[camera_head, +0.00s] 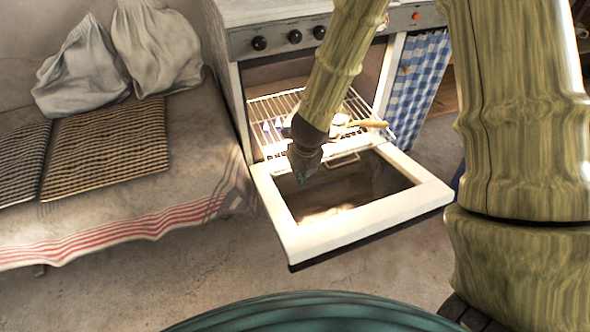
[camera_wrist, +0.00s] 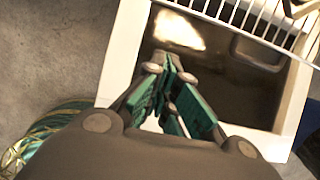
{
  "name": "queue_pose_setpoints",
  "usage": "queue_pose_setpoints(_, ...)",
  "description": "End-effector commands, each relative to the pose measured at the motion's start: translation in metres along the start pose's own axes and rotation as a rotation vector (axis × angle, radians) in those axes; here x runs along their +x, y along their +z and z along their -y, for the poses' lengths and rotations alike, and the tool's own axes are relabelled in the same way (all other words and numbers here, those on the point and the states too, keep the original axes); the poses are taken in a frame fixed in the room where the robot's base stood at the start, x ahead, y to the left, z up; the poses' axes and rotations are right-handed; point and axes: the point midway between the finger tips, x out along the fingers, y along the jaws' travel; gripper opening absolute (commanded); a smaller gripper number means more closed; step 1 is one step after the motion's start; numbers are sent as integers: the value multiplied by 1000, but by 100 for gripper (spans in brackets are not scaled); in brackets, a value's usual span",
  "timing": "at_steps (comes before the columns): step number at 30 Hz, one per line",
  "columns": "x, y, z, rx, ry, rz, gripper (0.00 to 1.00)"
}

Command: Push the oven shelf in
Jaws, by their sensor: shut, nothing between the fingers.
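The oven shelf, a pale wire rack (camera_head: 268,106), sticks partly out of the oven over the lowered door, in the head view. It also shows at the top right of the wrist view (camera_wrist: 262,14). A pan or similar item with a wooden handle (camera_head: 368,123) rests on it, partly hidden by my arm. The oven door (camera_head: 342,228) is open and lies flat, with a cream frame and dark glass. My gripper (camera_head: 303,176) is shut and empty, above the door glass and in front of the rack's front edge. The fingertips also show in the wrist view (camera_wrist: 172,66).
Black knobs (camera_head: 295,37) line the cooker's front panel. A blue checked cloth (camera_head: 417,85) hangs at its right. At the left, a cloth-covered bench (camera_head: 185,130) with a red-striped edge holds woven mats (camera_head: 108,145) and grey sacks (camera_head: 80,70). Bare floor lies before the door.

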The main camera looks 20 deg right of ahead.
Motion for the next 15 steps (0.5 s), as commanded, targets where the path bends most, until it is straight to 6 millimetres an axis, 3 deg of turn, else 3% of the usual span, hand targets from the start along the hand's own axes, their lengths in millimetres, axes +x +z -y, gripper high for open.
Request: queue_pose_setpoints(15, 82, -1, 0, 2, 0, -1, 0)
